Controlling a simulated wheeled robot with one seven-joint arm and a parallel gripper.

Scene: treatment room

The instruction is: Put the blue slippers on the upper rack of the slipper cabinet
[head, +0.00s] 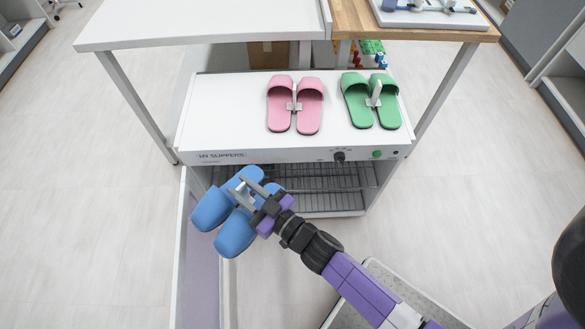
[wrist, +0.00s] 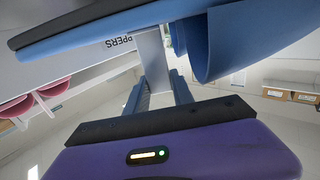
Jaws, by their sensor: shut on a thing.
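The blue slippers (head: 238,232) are held as a pair by my gripper (head: 246,190), which is shut on the grey clip between them. They hang in front of the left part of the slipper cabinet's (head: 250,156) open front, near its open door (head: 202,250). In the wrist view the blue slippers (wrist: 110,30) fill the top, with the grey clip between my fingers (wrist: 160,88). The upper rack (head: 330,178) is a dark wire shelf inside the cabinet. Its left part is hidden behind the slippers and my gripper.
Pink slippers (head: 295,105) and green slippers (head: 371,101) stand on the cabinet top. A knob (head: 339,157) and a green button (head: 377,154) sit on its front panel. White and wooden tables stand behind. The floor to the left is clear.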

